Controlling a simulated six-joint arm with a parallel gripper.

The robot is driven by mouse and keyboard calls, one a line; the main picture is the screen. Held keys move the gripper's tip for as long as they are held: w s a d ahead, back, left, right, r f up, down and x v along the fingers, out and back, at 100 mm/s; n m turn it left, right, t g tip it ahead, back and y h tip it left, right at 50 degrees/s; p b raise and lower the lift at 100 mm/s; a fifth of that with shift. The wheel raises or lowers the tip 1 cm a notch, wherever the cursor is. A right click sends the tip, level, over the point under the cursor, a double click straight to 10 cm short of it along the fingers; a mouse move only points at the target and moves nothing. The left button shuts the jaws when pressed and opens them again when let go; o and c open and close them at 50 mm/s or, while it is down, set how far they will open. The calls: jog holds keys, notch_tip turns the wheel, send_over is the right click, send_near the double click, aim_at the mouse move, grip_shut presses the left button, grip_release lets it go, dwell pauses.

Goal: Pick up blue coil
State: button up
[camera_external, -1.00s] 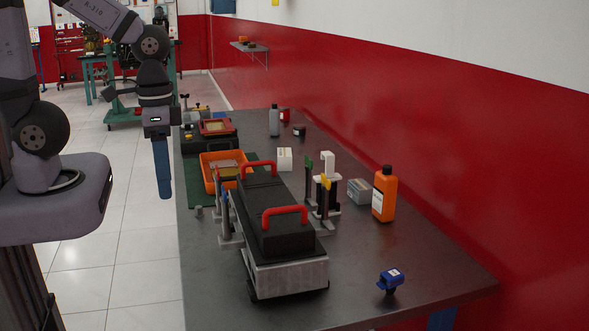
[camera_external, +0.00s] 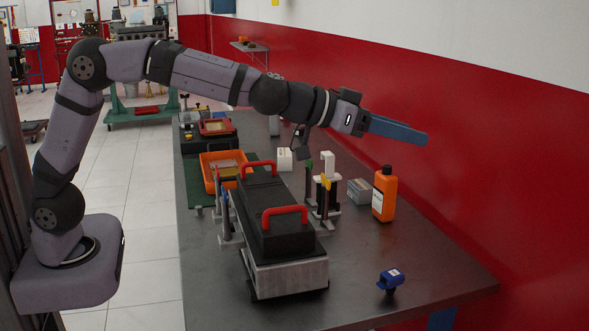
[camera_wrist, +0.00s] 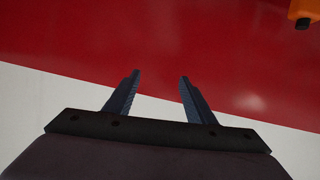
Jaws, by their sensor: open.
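The blue coil (camera_external: 390,281) sits on the dark table near its front right corner, with a small white label on top and a dark part beneath. My gripper (camera_external: 424,138) is high above the table, pointing right towards the red wall. It is well above and behind the coil, apart from everything. In the wrist view its two blue fingers (camera_wrist: 158,80) are spread with nothing between them. The coil is not in the wrist view.
An orange bottle (camera_external: 384,195) stands on the table (camera_external: 345,275) below my gripper. An orange tray (camera_external: 208,180) lies farther back. The table around the coil is clear.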

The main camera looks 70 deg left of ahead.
notch_tip(320, 180, down, 2)
jog(key=w+f+n+y+b, duration=0.1)
jog(key=w+y+b, duration=0.1)
jog(key=w, duration=0.1)
jog(key=n+g+y+b, duration=0.1)
jog(key=n+y+b, duration=0.1)
jog(key=b, duration=0.1)
send_over(407, 287)
jog(key=s, duration=0.3)
notch_tip(407, 287, down, 23)
jog(key=shift+w+d+f+b, duration=0.1)
jog(key=shift+f+b, duration=0.2)
jog(key=shift+f, duration=0.9)
jog(key=shift+w+d+f+b, duration=0.1)
jog(key=shift+f+b, duration=0.15)
jog(key=shift+f, duration=0.9)
notch_tip(407, 287, down, 4)
jog(key=shift+r+b, duration=0.25)
jog(key=shift+b, duration=0.05)
jog(key=shift+w+a, duration=0.1)
jog(key=shift+w, duration=0.45)
jog(key=shift+x, duration=0.85)
jog(key=c, duration=1.2)
